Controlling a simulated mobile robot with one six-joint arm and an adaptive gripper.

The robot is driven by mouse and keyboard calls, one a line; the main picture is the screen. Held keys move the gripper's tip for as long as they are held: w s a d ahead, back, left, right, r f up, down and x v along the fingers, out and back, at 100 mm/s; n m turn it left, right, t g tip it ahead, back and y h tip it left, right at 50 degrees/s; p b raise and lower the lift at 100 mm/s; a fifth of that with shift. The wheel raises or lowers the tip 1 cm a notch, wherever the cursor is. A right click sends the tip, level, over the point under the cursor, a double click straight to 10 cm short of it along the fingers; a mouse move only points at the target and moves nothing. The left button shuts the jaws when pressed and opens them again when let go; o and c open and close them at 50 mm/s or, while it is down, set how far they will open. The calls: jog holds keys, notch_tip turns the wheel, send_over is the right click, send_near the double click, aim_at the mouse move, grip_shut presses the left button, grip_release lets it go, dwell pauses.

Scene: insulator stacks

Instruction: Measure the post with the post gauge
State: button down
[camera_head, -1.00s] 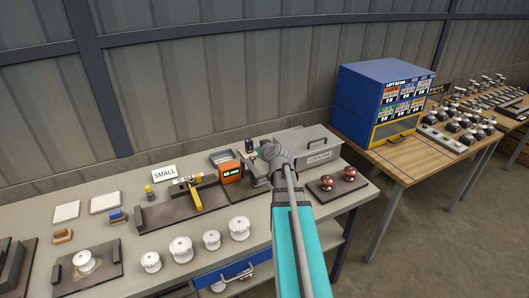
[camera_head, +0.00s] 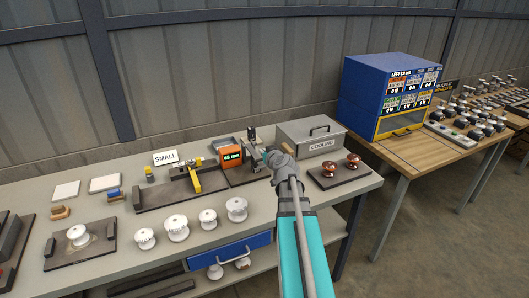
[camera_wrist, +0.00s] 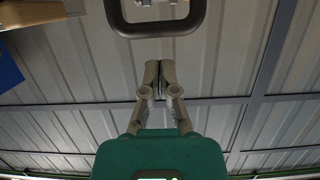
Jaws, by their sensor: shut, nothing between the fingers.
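An orange box with a green digital readout (camera_head: 231,156) stands on the grey bench, beside a dark fixture (camera_head: 242,175) with a dark upright piece (camera_head: 251,134). I cannot tell for certain which item is the post gauge or the post. A yellow tool (camera_head: 195,180) lies across a dark tray left of the box. My gripper (camera_head: 268,153) is above the bench, right of the orange box, partly hidden by my wrist. In the wrist view its fingers (camera_wrist: 158,78) are together and empty, against the wall. A dark loop (camera_wrist: 155,28) shows beyond them.
A grey COOLING box (camera_head: 310,137) stands behind my gripper. Two brown insulators (camera_head: 341,165) sit on a dark plate to the right. Several white insulators (camera_head: 176,228) line the bench front. A blue cabinet (camera_head: 390,97) stands on the wooden table at right.

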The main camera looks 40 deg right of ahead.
jog(key=shift+s+f+b, duration=0.25)
jog(key=shift+f+b, duration=0.1)
jog(key=shift+f, duration=0.15)
jog(key=shift+s+f+b, duration=0.2)
jog(key=shift+f+b, duration=0.15)
jog(key=shift+f, duration=0.1)
jog(key=shift+r, duration=0.15)
